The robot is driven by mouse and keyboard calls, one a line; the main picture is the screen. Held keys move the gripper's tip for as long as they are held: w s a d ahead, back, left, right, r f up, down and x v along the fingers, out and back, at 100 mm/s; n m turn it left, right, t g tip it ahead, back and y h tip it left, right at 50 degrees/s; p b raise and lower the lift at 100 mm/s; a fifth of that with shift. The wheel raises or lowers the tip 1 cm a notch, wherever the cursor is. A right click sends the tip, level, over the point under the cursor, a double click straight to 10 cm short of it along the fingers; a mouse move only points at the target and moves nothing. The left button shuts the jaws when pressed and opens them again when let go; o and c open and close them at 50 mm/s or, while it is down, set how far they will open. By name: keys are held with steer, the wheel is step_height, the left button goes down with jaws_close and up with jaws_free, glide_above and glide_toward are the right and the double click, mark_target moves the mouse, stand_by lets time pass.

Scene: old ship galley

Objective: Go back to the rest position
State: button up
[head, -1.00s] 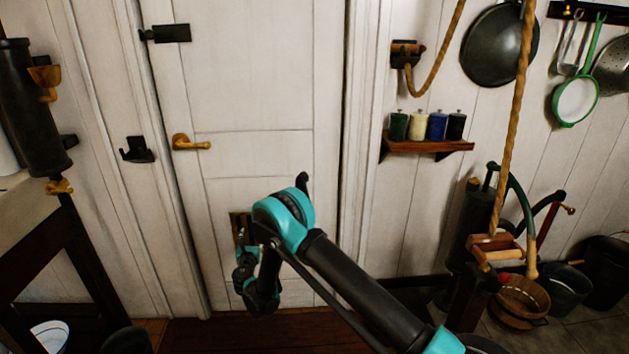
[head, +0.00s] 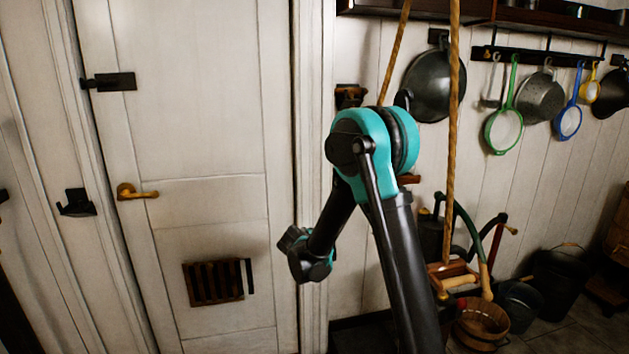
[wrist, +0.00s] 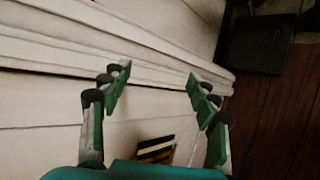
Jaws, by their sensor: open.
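My gripper (wrist: 158,95) is open in the wrist view, its green-padded fingers spread apart with nothing between them. In the head view my arm rises from the bottom, bends at its teal elbow, and its wrist end hangs to the left, in front of the door frame. The fingers cannot be made out there. The white door (head: 220,130) stands shut behind it, with a brass handle (head: 135,191) and a slatted vent (head: 214,283) low down. The vent also shows in the wrist view (wrist: 156,149), below the fingers.
A rope (head: 453,140) hangs to the right of my elbow. Pans (head: 433,86) and a green-rimmed strainer (head: 503,131) hang on the wall. A wooden bucket (head: 481,324) and a dark bucket (head: 560,278) stand on the floor at the right. Dark floorboards (wrist: 270,120) show in the wrist view.

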steer(key=s+d+r+m+g, duration=0.2)
steer(key=s+d+m+g, duration=0.2)
steer(key=s+d+m, duration=0.95)
steer(key=s+d+f+m+g+y, duration=0.1)
steer(key=s+d+f+m, duration=0.1)
steer(key=s, duration=0.9)
steer(key=s+d+f+m+g+y, duration=0.1)
steer(key=s+d+f+m+y, duration=0.1)
steer(key=s, duration=1)
steer(key=shift+d+f+m+g, duration=0.25)
steer(key=shift+d+m+g, duration=0.15)
steer(key=shift+d+m, duration=0.25)
